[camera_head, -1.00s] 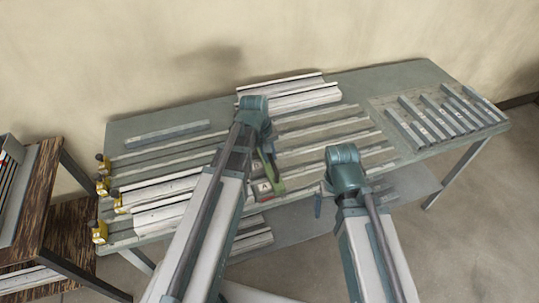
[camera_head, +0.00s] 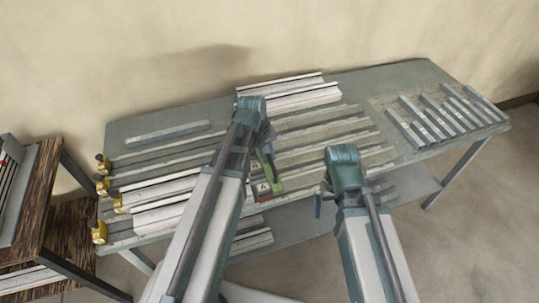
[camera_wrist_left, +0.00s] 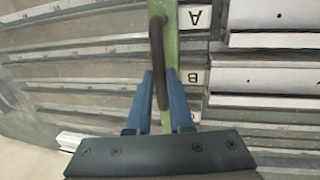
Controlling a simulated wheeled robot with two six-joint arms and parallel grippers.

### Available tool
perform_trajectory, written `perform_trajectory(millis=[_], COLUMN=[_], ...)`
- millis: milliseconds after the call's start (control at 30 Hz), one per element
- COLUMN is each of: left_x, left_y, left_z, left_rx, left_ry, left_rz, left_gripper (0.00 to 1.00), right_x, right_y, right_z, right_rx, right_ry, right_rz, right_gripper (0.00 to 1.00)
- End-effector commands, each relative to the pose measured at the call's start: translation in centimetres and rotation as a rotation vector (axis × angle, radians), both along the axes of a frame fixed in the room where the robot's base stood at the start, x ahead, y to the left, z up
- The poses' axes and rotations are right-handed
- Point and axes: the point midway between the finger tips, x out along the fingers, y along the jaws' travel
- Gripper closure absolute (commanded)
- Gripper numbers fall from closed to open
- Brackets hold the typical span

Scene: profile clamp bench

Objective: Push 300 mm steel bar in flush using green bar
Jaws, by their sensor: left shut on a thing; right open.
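The green bar (camera_head: 278,186) lies low over the middle of the bench, and it also shows in the left wrist view (camera_wrist_left: 170,45). My left gripper (camera_head: 265,158) is shut on the dark handle of the green bar; its blue fingers (camera_wrist_left: 160,85) flank the handle in the wrist view. Steel bars lie in long parallel channels, with labels A (camera_wrist_left: 194,17) and B (camera_wrist_left: 193,77) beside the green bar. I cannot tell which is the 300 mm bar or whether the green bar touches one. My right gripper (camera_head: 318,206) is open and empty near the bench's front edge; its fingers are partly hidden.
Yellow clamps (camera_head: 100,231) stand at the bench's left end. Several loose steel bars (camera_head: 430,120) lie on a mat at the right. A single grey bar (camera_head: 167,133) lies at the back left. A wooden shelf (camera_head: 40,200) stands left of the bench.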

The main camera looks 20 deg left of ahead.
Motion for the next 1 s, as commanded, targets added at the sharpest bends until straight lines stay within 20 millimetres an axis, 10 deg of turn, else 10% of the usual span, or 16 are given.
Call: perform_trajectory(millis=[233,267,400,1000], left_x=[-0.3,-0.3,-0.3,-0.4], left_y=[0.3,0.3,0.3,0.5], left_z=[0.0,0.0,0.0,1.7], left_rx=[0.004,0.004,0.003,0.002], left_ry=[0.004,0.004,0.002,0.002], left_rz=[0.000,0.000,0.000,0.000], left_gripper=[1.00,0.75,0.50,0.50], right_x=[0.0,0.0,0.0,0.0], right_y=[0.0,0.0,0.0,0.0], right_z=[0.0,0.0,0.0,1.7], right_rx=[0.000,0.000,0.000,0.000], right_ry=[0.000,0.000,0.000,0.000], right_rz=[0.000,0.000,0.000,0.000], right_gripper=[0.00,0.00,0.00,0.00])
